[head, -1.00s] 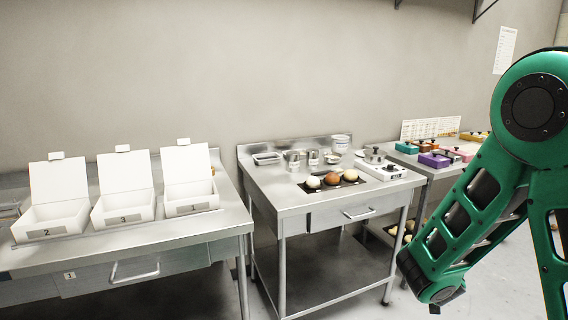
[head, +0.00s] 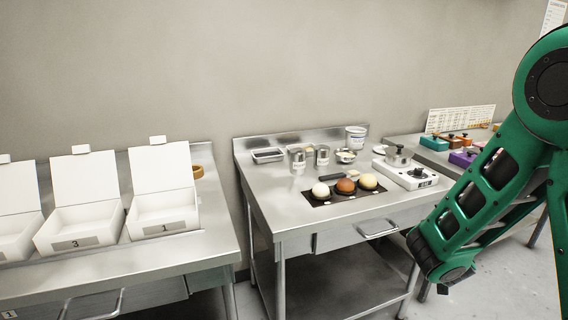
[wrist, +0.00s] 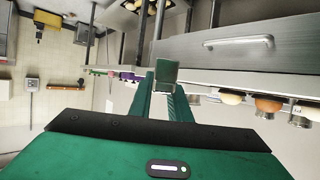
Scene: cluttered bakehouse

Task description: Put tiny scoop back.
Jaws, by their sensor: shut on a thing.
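My gripper (wrist: 164,88) shows in the wrist view, its two green fingers shut on a small green thing (wrist: 165,71), which I take to be the tiny scoop; its shape is mostly hidden. The gripper is in the air, clear of the tables. The head view shows my green arm at the right but not the fingers. On the middle steel table (head: 275,205) stand a shallow metal tray (head: 267,155), two metal cups (head: 297,158), a small bowl (head: 346,156) and a white tub (head: 356,137).
Open white boxes (head: 165,219) line the left table. Coloured boxes (head: 463,158) stand on the right table. A floor gap separates left and middle tables.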

